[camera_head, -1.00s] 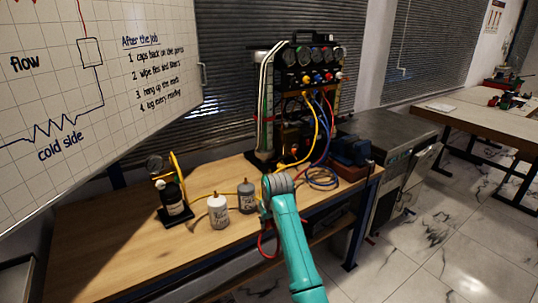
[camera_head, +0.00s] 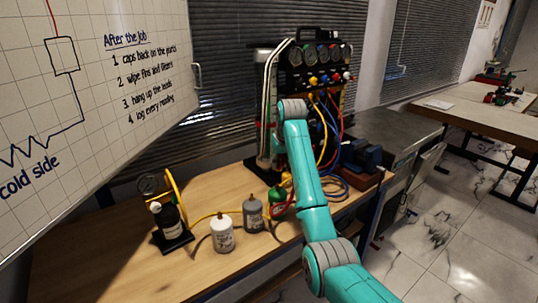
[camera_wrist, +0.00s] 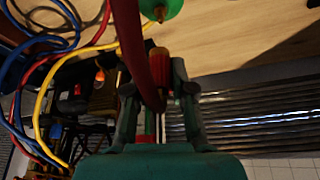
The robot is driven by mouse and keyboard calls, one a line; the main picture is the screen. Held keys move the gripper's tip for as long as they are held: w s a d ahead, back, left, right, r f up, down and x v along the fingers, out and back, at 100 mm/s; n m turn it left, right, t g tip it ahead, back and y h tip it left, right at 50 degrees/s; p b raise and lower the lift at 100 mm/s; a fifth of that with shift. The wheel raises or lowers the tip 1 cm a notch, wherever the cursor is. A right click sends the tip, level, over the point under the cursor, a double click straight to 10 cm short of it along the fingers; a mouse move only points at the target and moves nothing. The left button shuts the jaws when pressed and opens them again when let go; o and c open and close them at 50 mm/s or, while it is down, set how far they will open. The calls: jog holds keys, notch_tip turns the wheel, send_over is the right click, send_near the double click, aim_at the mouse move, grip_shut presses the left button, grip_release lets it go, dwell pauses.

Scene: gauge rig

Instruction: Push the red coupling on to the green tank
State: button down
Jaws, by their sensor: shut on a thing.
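In the wrist view the red coupling (camera_wrist: 159,69) with a brass end is between the two fingers of my gripper (camera_wrist: 156,82), which is shut on it. A thick red hose crosses in front and hides part of the grip. The green tank (camera_wrist: 161,8) shows at the top edge, its brass fitting facing the coupling. A gap shows between fitting and coupling. In the head view the green tank (camera_head: 276,194) stands on the bench beside my arm, with red hose in front of it. My gripper is hidden there behind the arm.
A grey bottle (camera_head: 253,214) and a white bottle (camera_head: 222,233) stand left of the tank. A black bottle with a gauge (camera_head: 167,220) is further left. The gauge rig (camera_head: 318,65) with coloured hoses stands behind, and a blue vise (camera_head: 362,154) to the right.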

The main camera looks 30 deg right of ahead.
jog(key=shift+w+r, duration=0.1)
jog(key=shift+w, duration=0.35)
jog(key=shift+s, duration=0.1)
jog(key=shift+f, duration=2.6)
jog(key=shift+f, duration=1.45)
jog(key=c, duration=1.2)
grip_release()
jog(key=shift+r, duration=0.1)
jog(key=shift+o, duration=0.5)
